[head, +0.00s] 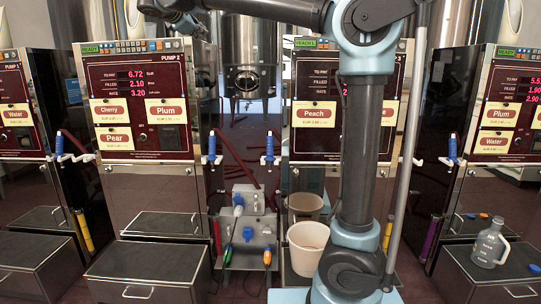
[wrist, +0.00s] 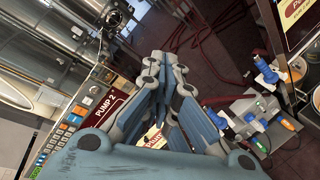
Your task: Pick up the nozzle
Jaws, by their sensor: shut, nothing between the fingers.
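Several blue-handled nozzles hang at the sides of the pumps in the head view. One hangs at the far left (head: 60,145), one between the two middle pumps on the left (head: 211,147), another beside it (head: 269,147), and one at the right (head: 453,150). A blue and white nozzle also shows at the right in the wrist view (wrist: 266,70). My gripper (wrist: 164,65) is shut and empty in the wrist view, with the nozzle apart from it. Which nozzle is meant cannot be told.
A grey box with blue fittings (head: 247,232) stands between the middle pumps, with white buckets (head: 307,246) to its right. A grey jug (head: 490,243) stands on the right dark case (head: 480,277). Steel tanks (head: 249,65) stand behind.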

